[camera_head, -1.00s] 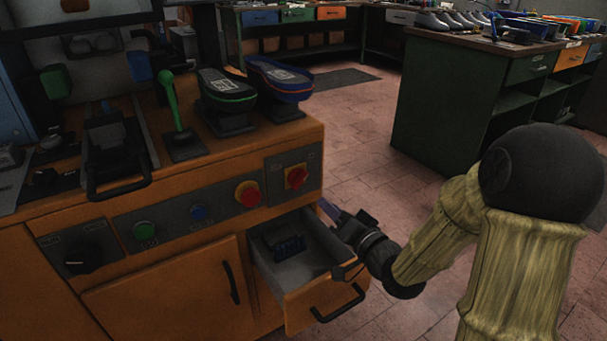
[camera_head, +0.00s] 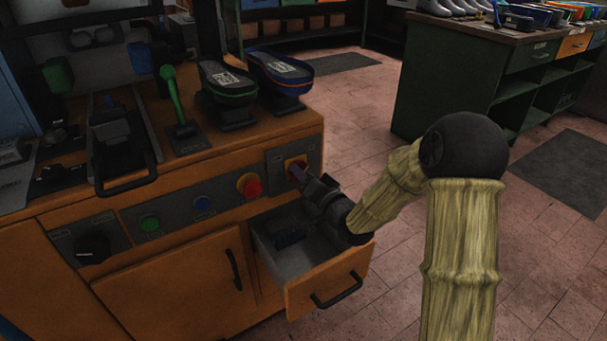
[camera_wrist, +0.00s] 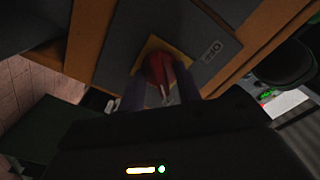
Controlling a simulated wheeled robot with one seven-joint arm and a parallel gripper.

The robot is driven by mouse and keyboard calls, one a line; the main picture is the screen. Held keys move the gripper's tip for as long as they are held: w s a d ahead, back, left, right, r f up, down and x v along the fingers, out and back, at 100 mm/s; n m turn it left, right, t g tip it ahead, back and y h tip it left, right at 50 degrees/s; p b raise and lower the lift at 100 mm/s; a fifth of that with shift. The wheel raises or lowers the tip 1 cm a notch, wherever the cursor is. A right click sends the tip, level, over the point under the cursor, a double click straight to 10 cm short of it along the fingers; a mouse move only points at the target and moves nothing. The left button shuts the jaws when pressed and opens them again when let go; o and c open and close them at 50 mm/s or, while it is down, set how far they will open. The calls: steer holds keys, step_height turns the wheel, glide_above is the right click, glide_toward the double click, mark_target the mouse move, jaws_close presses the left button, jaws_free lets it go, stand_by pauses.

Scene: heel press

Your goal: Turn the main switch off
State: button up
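The main switch (camera_head: 294,163) is a red knob on a yellow plate at the right end of the machine's front panel. My gripper (camera_head: 299,174) is right in front of it and hides part of it in the head view. In the wrist view, the red knob of the switch (camera_wrist: 158,68) shows between the two fingertips of my gripper (camera_wrist: 161,88). The fingers stand apart, one on each side of the knob. I cannot tell whether they touch it.
An open drawer (camera_head: 325,290) juts out below the switch, close under my gripper. A red button on a yellow base (camera_head: 249,186) sits left of the switch. Blue (camera_head: 203,204) and green (camera_head: 150,223) buttons are farther left. The floor (camera_head: 395,270) to the right is clear.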

jaws_close()
steer(key=shift+n, duration=0.3)
steer(key=shift+f+n+b, duration=0.1)
steer(key=shift+n+b, duration=6.15)
steer(key=shift+n, duration=2.45)
